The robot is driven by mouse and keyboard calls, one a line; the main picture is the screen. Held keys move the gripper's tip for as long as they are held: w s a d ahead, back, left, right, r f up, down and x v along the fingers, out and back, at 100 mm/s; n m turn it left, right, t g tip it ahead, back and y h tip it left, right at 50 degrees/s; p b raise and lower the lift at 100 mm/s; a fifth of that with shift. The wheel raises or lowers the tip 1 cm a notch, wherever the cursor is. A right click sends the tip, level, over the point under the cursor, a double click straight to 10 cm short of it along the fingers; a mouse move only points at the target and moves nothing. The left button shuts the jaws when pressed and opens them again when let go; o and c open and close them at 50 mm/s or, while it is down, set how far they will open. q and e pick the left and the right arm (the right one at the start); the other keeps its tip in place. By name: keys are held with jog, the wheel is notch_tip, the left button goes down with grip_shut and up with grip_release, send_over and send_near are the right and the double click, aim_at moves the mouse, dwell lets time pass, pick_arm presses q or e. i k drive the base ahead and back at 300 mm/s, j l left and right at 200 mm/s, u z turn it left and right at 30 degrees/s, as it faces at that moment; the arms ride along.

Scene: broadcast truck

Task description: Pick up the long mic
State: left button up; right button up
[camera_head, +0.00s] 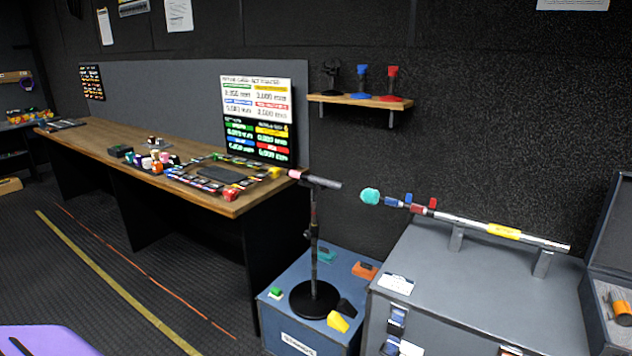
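A long mic (500,231) lies nearly level across two upright supports on top of a grey cabinet (430,262). It has a silver tube, a yellow band, red and blue parts and a teal tip at its left end, which reaches past the cabinet's left edge. Another, shorter dark mic (318,181) sits on a black stand with a round base, on a blue case (275,318) left of the cabinet. Neither of my grippers shows in this view.
A long wooden desk (110,142) with control panels and small coloured items runs along the left wall. A wall shelf (362,100) holds several small stands. An open case (603,262) stands right of the cabinet. The floor at left is mostly clear.

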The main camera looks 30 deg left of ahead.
aim_at(291, 172)
jog(key=i+j+z, duration=0.15)
jog(key=j+z, duration=0.15)
jog(key=j, duration=0.9)
jog(key=j+z, duration=0.3)
jog(key=j, duration=0.85)
jog(key=j+z, duration=0.3)
jog(key=j, duration=0.95)
jog(key=k, duration=0.05)
